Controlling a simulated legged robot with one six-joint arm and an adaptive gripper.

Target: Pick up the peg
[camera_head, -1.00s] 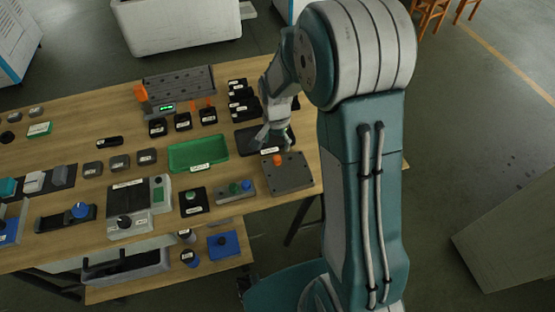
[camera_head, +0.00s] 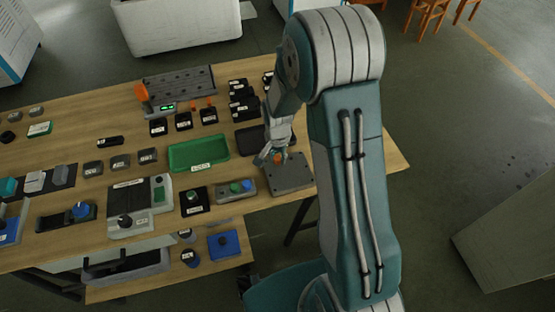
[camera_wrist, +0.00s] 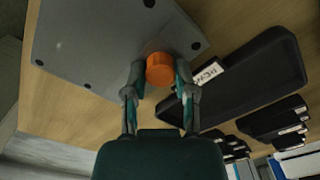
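The peg shows as a round orange top (camera_wrist: 160,68) on a grey plate (camera_wrist: 100,35) with dark holes at its corners. In the head view the orange peg (camera_head: 279,158) is partly covered by my gripper (camera_head: 270,156), and the grey plate (camera_head: 291,176) lies at the right end of the bench. In the wrist view my gripper (camera_wrist: 160,76) is open, with one finger on each side of the orange top. I cannot tell whether either finger touches it. The lower part of the peg is hidden.
A black tray (camera_wrist: 245,85) with a white label lies right beside the plate. A green tray (camera_head: 199,166) and a button box (camera_head: 236,189) are to the left. Several black holders stand behind.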

